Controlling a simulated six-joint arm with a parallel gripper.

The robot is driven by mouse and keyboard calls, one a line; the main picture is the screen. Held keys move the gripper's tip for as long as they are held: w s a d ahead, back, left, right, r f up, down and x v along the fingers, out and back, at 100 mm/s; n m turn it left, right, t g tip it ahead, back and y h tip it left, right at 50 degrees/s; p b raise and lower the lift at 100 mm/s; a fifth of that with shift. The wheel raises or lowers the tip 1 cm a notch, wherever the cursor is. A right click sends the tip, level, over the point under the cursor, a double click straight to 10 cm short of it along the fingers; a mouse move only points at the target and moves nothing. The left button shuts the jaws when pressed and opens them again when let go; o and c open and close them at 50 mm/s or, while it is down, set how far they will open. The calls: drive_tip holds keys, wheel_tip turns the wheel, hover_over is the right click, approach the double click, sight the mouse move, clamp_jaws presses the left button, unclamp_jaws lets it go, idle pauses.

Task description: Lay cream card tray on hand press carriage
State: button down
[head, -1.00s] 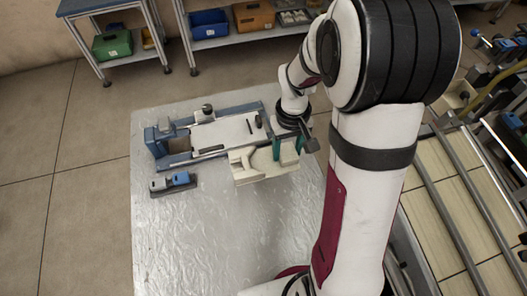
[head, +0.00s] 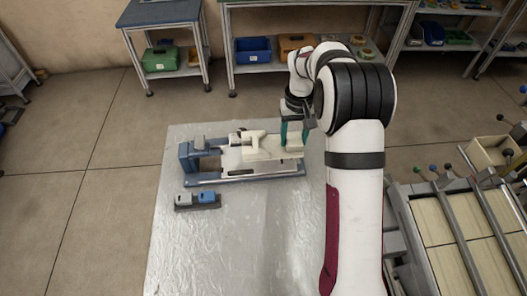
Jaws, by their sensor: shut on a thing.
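The cream card tray (head: 262,152) is over the right part of the hand press and covers much of its pale carriage (head: 231,160). I cannot tell whether the tray touches the carriage or hangs just above it. The hand press has a blue frame (head: 187,157) with an upright end at the left and rails running right. My gripper (head: 294,137), with teal fingers, is shut on the tray's right part. My arm reaches in from the right, and the wrist hides part of the press's far right end.
The press stands on a silvery sheet-covered table (head: 240,240), clear in front. A small dark holder (head: 197,203) with grey and blue blocks lies front left of the press. Shelves with a green bin (head: 159,59) and blue bin (head: 253,50) stand behind. A railed bench (head: 450,220) is at right.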

sight(272, 139)
drive_tip(key=w+a+f, duration=0.2)
drive_tip(key=a, duration=0.1)
drive_tip(key=a+f, duration=0.1)
drive_tip(key=a, duration=0.1)
drive_tip(key=shift+w+a+f, duration=0.15)
drive_tip(key=shift+w+f, duration=0.15)
drive_tip(key=shift+w, duration=0.1)
wheel_tip(272, 139, down, 4)
drive_tip(key=shift+w+a+f, duration=0.1)
drive_tip(key=shift+a, duration=0.05)
drive_tip(key=shift+f, duration=0.15)
drive_tip(key=shift+c, duration=1.3)
unclamp_jaws()
